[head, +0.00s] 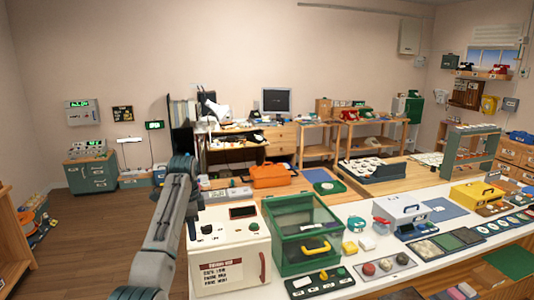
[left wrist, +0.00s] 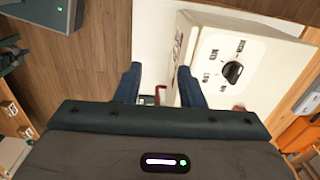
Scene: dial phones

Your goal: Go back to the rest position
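My left arm (head: 165,235) rises from the bottom of the head view, beside the left end of the white worktop. In the left wrist view, my left gripper (left wrist: 158,78) has its two dark blue fingers spread apart with nothing held between them. Beyond the fingers is a white box with a black dial knob (left wrist: 232,72) and a red handle (left wrist: 160,95). The same white box (head: 228,265) stands at the worktop's left end in the head view. I cannot make out the left fingertips in the head view. My right gripper is not in view.
A green clear-sided case (head: 306,232) stands right of the white box. An orange toolbox (head: 270,176) is behind it. A green cabinet (head: 91,172) stands by the far wall. The wooden floor (head: 110,225) left of my arm is largely clear.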

